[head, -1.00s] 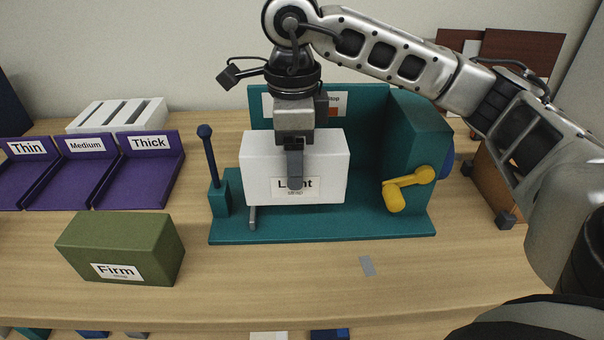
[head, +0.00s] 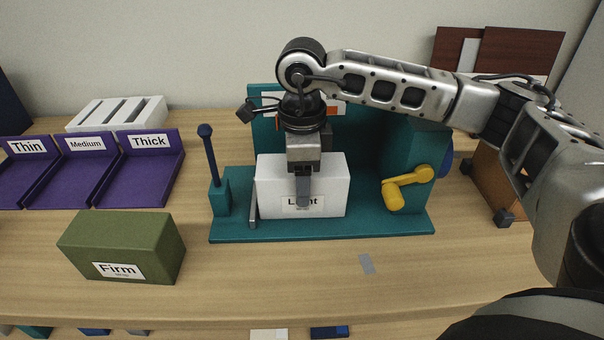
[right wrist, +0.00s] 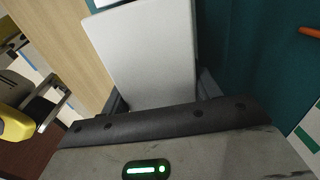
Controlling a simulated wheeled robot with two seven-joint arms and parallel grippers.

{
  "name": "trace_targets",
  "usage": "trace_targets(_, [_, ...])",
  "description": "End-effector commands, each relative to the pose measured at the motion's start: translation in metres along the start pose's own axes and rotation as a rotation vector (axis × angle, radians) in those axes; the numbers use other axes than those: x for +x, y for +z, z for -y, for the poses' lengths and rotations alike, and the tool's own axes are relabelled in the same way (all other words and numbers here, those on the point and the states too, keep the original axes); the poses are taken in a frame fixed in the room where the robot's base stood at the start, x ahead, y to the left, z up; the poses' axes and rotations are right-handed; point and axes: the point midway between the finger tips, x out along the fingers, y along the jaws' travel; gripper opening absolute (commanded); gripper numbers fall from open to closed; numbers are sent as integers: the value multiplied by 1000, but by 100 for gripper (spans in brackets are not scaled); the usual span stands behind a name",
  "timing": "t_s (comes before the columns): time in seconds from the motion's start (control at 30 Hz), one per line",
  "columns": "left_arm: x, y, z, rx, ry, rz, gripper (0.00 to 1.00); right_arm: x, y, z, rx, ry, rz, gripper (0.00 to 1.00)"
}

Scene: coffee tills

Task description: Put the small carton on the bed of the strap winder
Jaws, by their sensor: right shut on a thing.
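The small white carton (head: 325,180), labelled "Light", is at the bed (head: 385,228) of the teal strap winder. It looks upright and appears to rest on the bed or very close above it; I cannot tell which. My right gripper (head: 303,190) comes from above and is shut on the carton, with one finger in front of the label. The carton's white face (right wrist: 145,55) also fills the middle of the right wrist view. The winder has a yellow crank (head: 408,185) at right and a lever with a dark blue knob (head: 209,150) at left. My left gripper is not in view.
A green carton labelled "Firm" (head: 120,248) stands at the front left of the table. Purple bins marked Thin, Medium and Thick (head: 160,190) are at left, with a white slotted rack (head: 118,113) behind.

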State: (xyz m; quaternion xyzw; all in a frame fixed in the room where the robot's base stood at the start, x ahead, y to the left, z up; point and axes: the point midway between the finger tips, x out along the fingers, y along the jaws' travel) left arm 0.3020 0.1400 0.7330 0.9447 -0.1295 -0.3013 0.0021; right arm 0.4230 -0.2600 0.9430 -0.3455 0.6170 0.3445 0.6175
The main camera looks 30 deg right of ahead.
Motion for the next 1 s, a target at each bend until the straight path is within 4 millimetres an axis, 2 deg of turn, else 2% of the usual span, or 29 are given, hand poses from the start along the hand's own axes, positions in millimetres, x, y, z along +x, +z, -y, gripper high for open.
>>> trace_targets(0.03, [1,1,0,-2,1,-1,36,2,0,0,0,0,0,67])
trace_targets(0.1, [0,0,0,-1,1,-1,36,1,0,0,0,0,0,84])
trace_targets(0.37, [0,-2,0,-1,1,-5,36,0,0,0,-1,1,0,84])
trace_targets(0.5, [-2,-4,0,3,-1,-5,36,-8,1,0,-1,-1,1,84])
trace_targets(0.57, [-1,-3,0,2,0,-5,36,-16,1,0,-1,-2,3,84])
trace_targets(1.0, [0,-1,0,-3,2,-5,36,-105,1,0,-2,-3,2,84])
